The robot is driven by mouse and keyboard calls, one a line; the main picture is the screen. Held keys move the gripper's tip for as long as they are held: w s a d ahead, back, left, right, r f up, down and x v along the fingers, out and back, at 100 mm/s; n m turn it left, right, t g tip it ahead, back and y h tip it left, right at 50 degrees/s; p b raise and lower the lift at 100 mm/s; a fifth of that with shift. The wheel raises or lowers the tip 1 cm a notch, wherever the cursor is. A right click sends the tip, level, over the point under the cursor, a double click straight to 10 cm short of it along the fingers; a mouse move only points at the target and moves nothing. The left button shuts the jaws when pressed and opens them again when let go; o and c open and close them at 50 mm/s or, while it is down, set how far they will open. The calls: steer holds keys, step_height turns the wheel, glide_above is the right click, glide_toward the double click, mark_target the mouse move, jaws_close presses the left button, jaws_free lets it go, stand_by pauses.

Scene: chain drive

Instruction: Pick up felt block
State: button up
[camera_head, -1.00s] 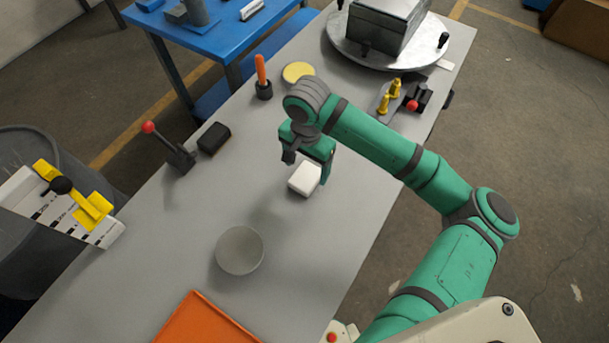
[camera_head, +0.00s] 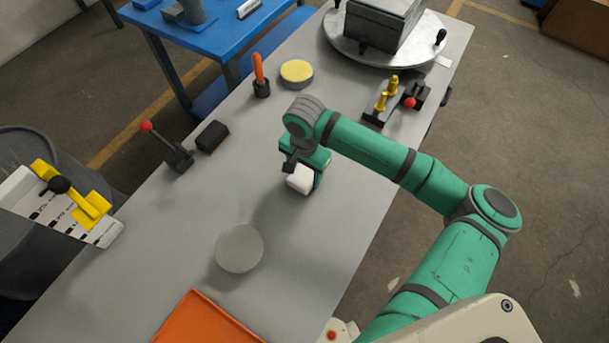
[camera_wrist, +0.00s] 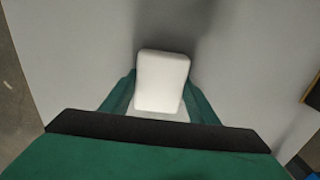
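The felt block, a white block with rounded edges (camera_head: 300,179), is near the middle of the grey workbench. It also shows in the wrist view (camera_wrist: 162,80), upright between the two green fingers. My gripper (camera_head: 303,172) points down over the block. In the wrist view my gripper (camera_wrist: 160,95) has a finger against each side of the block, with no clear gap, so it looks shut on it. The gripper body hides part of the block in the head view. I cannot tell whether the block's underside touches the bench.
A grey round dish (camera_head: 239,249) and an orange tray (camera_head: 205,322) are nearer on the bench (camera_head: 165,240). A dark block (camera_head: 212,136), a red-knobbed lever (camera_head: 175,152), an orange-handled tool (camera_head: 260,78) and a yellow-topped disc (camera_head: 296,72) stand left and behind. Yellow pegs (camera_head: 385,95) stand right.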

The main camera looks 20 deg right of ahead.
mark_target(305, 173)
steer(key=shift+c, duration=1.1)
steer(key=shift+r, duration=0.1)
step_height(305, 173, up, 10)
steer(key=shift+f, duration=0.1)
steer(key=shift+o, duration=0.8)
